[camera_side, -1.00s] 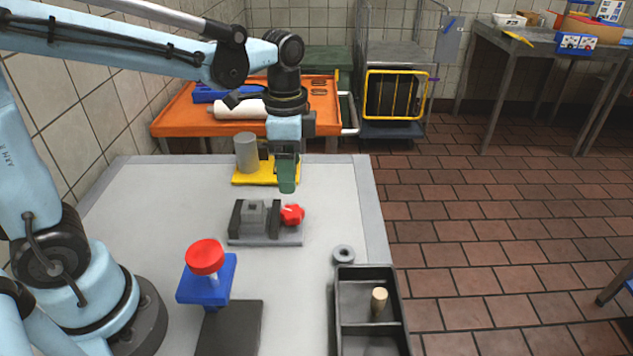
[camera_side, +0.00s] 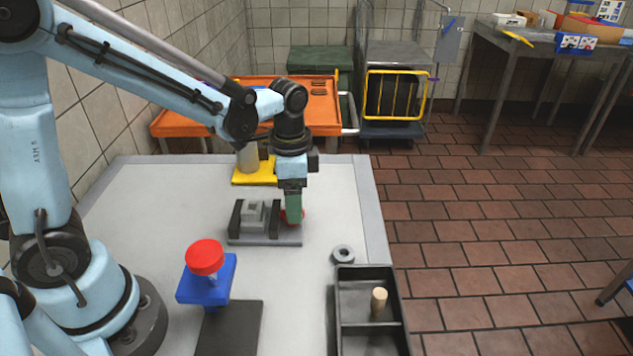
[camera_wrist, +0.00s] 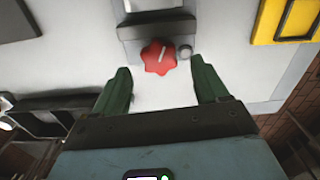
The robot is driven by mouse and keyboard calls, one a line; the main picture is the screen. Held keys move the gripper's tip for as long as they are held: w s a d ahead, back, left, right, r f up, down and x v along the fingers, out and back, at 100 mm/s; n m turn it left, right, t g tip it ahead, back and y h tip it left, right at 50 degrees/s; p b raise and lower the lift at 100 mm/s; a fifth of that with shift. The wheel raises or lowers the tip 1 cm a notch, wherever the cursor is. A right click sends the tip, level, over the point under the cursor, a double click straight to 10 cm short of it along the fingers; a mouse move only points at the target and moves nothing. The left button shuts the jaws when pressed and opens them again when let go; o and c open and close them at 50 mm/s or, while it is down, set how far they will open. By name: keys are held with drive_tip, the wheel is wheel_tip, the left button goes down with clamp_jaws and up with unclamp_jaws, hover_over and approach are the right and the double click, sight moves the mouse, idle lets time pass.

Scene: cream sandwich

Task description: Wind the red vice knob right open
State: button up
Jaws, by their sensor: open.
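The grey vice (camera_side: 255,216) sits on its flat base on the pale table, with a grey block between its dark jaws. Its red lobed knob (camera_side: 284,213) is on the right end, partly hidden by my gripper (camera_side: 293,219). In the wrist view, the knob (camera_wrist: 158,57) shows a pale line on its face, and the vice body (camera_wrist: 155,27) lies just above it. My gripper (camera_wrist: 160,67) is open, its green fingers on either side of the knob near the tips. I see no finger touching the knob.
A yellow plate with a grey cylinder (camera_side: 248,158) stands behind the vice. A red button on a blue block (camera_side: 206,272) is in front left. A grey ring (camera_side: 343,254) and a dark divided tray (camera_side: 340,300) with a wooden peg (camera_side: 379,300) are at front right.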

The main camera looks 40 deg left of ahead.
wheel_tip(320, 180, down, 3)
drive_tip(key=shift+r+n, duration=0.2)
drive_tip(key=shift+n, duration=0.2)
drive_tip(key=n, duration=0.3)
drive_tip(key=shift+a+r+n, duration=0.1)
drive_tip(key=shift+n, duration=0.3)
drive_tip(key=m, duration=0.4)
wheel_tip(320, 180, up, 12)
drive_tip(key=shift+m, duration=0.3)
wheel_tip(320, 180, down, 12)
drive_tip(key=m, duration=0.2)
drive_tip(key=shift+m, duration=0.4)
drive_tip(key=shift+c, duration=0.3)
